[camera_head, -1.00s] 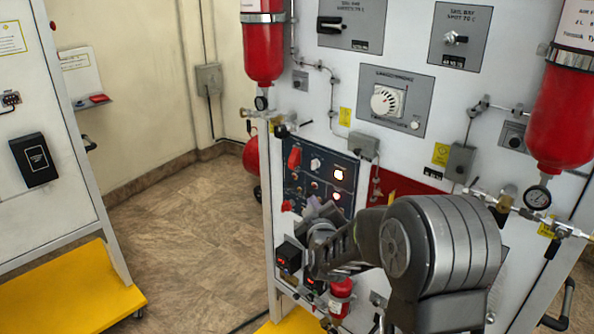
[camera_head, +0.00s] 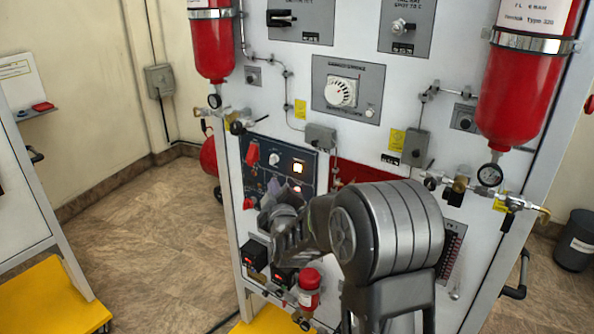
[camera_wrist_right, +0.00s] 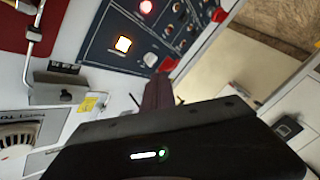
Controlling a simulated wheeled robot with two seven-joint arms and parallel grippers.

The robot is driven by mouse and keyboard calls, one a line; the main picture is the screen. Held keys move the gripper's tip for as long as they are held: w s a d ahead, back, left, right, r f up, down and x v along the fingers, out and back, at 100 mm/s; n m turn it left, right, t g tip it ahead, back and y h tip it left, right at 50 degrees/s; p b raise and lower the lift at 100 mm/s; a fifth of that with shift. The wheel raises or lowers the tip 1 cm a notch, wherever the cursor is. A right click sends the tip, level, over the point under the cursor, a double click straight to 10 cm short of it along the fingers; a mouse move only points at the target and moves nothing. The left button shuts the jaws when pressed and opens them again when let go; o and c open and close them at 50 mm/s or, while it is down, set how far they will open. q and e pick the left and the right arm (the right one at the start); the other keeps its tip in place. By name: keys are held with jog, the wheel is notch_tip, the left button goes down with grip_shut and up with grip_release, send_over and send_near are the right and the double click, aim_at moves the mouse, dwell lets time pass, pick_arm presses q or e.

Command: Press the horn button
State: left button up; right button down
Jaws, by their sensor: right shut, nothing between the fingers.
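A dark blue control panel (camera_head: 285,150) with knobs, lamps and switches is on the white trainer's front, left of centre. It also shows in the right wrist view (camera_wrist_right: 100,48). One lamp glows yellow-orange (camera_head: 298,167) and a second glows below it. I cannot read the labels, so I cannot tell which control is the horn button. My right gripper (camera_head: 275,190) is shut and empty, in front of the panel's lower part, hiding some of it. In the wrist view its dark finger (camera_wrist_right: 159,90) points toward the panel's edge; contact cannot be told. My left gripper is not in view.
Red cylinders hang at left (camera_head: 212,50) and right (camera_head: 515,90) of the trainer. A small red bottle (camera_head: 309,290) and black boxes (camera_head: 254,255) sit below. Open floor (camera_head: 150,230) lies to the left.

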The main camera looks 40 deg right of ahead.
aim_at(298, 168)
jog(key=shift+w+d+b, duration=0.35)
jog(key=shift+d+b, duration=0.3)
jog(key=shift+d, duration=0.55)
jog(key=shift+w+d+b, duration=0.35)
jog(key=shift+d+b, duration=0.25)
jog(key=shift+d, duration=0.6)
jog(key=shift+w+d+b, duration=0.35)
jog(key=shift+d+b, duration=0.3)
jog(key=shift+d, duration=0.55)
jog(key=shift+w+d+b, duration=0.15)
jog(key=shift+d+b, duration=0.2)
jog(key=shift+d, duration=0.05)
jog(key=shift+w+d+b, duration=0.1)
jog(key=shift+d+b, duration=0.25)
jog(key=shift+b, duration=0.05)
jog(key=shift+s+a+p, duration=0.25)
jog(key=shift+a+p, duration=0.15)
jog(key=shift+a, duration=0.35)
